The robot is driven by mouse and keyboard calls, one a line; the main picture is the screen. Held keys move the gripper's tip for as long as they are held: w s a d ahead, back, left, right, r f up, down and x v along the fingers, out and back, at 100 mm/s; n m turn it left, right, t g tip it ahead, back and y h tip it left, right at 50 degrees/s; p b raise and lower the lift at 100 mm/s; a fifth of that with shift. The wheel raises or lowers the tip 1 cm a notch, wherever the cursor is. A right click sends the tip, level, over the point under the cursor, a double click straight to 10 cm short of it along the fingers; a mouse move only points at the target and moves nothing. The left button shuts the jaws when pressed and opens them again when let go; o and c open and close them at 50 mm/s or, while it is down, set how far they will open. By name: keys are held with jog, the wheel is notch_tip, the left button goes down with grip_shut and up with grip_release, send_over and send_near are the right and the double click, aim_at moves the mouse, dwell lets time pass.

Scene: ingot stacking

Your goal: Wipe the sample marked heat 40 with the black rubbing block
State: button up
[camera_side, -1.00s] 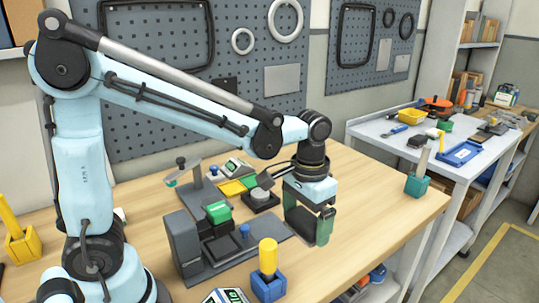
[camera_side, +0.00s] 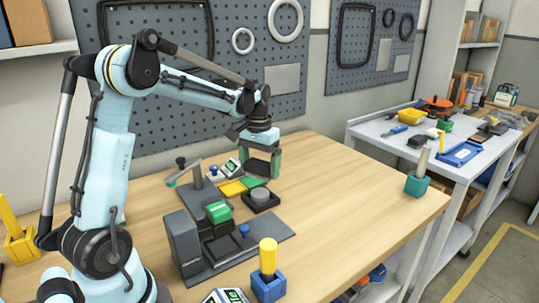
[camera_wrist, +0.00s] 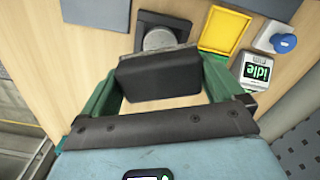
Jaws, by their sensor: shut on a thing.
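My gripper (camera_side: 262,170) hangs over the back of the bench, behind the round grey sample. In the wrist view its green fingers (camera_wrist: 155,95) are shut on the black rubbing block (camera_wrist: 160,75), held across between them. The grey disc sample (camera_side: 261,195) sits on a dark square base (camera_side: 260,206), and it also shows in the wrist view (camera_wrist: 159,38), just beyond the block and partly covered by it. The block appears apart from the sample in the side view. No heat marking is readable on the sample.
A grey fixture with a green block (camera_side: 218,211) and a yellow-handled tool (camera_side: 268,257) stand in front.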

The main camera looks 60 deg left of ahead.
aim_at(260, 192)
dwell(0.3)
jog(key=shift+f, duration=2.25)
jog(key=shift+f, duration=0.75)
